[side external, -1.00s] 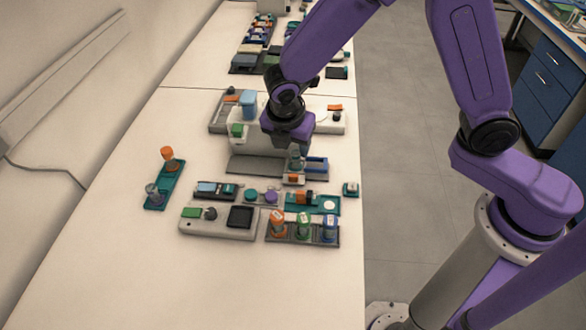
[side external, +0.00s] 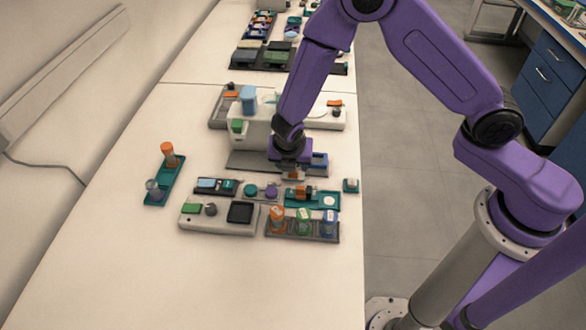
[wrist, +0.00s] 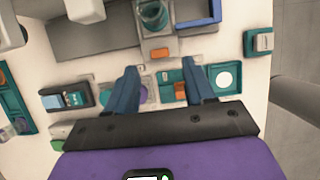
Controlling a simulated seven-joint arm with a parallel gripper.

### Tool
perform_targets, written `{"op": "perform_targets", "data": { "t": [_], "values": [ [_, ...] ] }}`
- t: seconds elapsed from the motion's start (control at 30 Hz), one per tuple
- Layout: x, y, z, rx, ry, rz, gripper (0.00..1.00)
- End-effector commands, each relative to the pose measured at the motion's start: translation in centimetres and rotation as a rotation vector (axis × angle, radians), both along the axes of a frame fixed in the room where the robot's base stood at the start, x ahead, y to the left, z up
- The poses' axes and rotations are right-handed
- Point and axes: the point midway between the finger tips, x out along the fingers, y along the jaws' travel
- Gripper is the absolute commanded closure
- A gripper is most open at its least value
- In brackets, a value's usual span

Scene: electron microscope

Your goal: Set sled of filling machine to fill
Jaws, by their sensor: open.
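The filling machine (side external: 240,130) is a pale housing on a grey base plate (side external: 240,162). Its sled (wrist: 157,44), a grey block with an orange label on its near end, is at the top of the wrist view. A clear vessel with green contents (wrist: 152,14) sits on the sled. The sled's near end also shows in the side view (side external: 293,174), the rest hidden by my gripper. My gripper (wrist: 159,65) is open, its two blue-grey fingers pointing toward the sled's near end, one on each side. Nothing is between the fingers. Contact cannot be told.
A blue-edged tray (side external: 319,160) stands close right of the sled. A teal tray (wrist: 225,76) with an orange-topped item lies in front. A control box (side external: 220,218) and a rack of capped vials (side external: 302,238) are nearer.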

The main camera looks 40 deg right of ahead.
Motion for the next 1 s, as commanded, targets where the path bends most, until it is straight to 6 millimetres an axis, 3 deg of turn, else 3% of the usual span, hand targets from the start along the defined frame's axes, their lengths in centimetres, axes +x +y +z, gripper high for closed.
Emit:
{"op": "perform_targets", "data": {
  "t": [0.2,0.4,0.8,0.97,1.0],
  "values": [
    [0.9,-0.9,-3.0,-0.001,0.001,-0.002,0.47],
    [1.4,-1.3,-4.6,0.000,0.000,0.000,0.47],
    [1.5,-1.5,-5.1,0.001,-0.001,-0.001,0.47],
    [1.5,-1.5,-5.1,0.001,-0.001,-0.001,0.99],
    [1.5,-1.5,-5.1,0.001,-0.001,-0.001,1.00]
  ]
}}
